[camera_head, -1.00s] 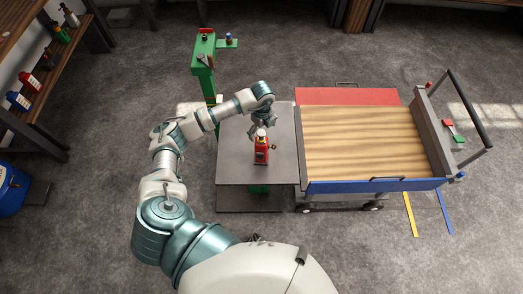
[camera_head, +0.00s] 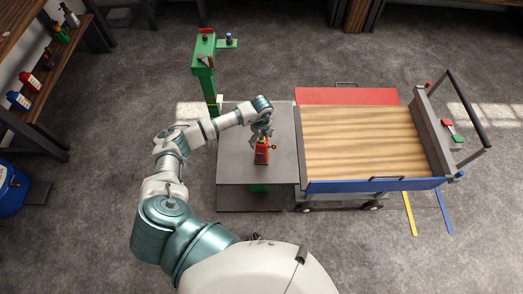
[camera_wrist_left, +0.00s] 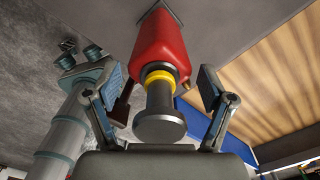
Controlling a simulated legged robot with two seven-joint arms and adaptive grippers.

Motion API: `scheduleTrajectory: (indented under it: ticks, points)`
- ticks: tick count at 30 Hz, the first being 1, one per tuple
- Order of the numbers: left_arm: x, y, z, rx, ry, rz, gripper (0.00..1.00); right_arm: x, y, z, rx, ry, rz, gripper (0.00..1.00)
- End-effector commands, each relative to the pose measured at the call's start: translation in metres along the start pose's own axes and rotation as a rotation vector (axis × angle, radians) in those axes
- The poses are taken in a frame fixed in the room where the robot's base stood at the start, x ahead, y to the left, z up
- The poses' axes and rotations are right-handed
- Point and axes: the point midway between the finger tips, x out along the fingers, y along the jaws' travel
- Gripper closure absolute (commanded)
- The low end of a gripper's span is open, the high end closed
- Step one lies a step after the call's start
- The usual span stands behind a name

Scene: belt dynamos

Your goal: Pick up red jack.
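The red jack (camera_head: 261,153) stands upright on the grey table (camera_head: 235,170). In the left wrist view its red body (camera_wrist_left: 160,50), yellow collar (camera_wrist_left: 160,77) and dark grey round head (camera_wrist_left: 159,124) show close up. My left gripper (camera_head: 262,137) is over the top of the jack and hides part of it in the head view. In the wrist view its two fingers stand apart on either side of the jack, with gaps visible on both sides. The left gripper is open. My right gripper is not in view.
A cart with a wooden top (camera_head: 360,140), a red flap (camera_head: 345,96) and a blue side (camera_head: 365,185) stands right beside the table. A green post (camera_head: 204,70) stands behind the table's left corner. Shelves (camera_head: 60,60) with bottles are at the far left.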

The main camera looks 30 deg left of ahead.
Motion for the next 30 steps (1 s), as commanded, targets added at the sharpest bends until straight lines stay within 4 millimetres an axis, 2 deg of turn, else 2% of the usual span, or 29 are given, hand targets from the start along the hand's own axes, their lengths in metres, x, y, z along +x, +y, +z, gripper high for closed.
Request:
scheduleTrajectory:
  ticks: [1, 3, 5, 17, 30]
  points:
    - [0.000, 0.000, 0.000, 0.000, 0.000, 0.000, 0.57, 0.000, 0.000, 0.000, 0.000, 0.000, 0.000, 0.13]
    - [0.000, 0.000, 0.000, 0.000, 0.000, 0.000, 0.75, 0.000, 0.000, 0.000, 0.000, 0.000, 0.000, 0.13]
    - [0.000, 0.000, 0.000, 0.000, 0.000, 0.000, 0.88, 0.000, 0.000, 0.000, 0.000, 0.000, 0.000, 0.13]
    - [-0.006, -0.002, 0.000, 0.000, -0.001, -0.006, 0.88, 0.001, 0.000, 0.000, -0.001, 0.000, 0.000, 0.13]
    - [-0.037, -0.001, 0.000, 0.000, -0.002, -0.007, 0.88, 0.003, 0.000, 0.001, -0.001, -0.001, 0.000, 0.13]
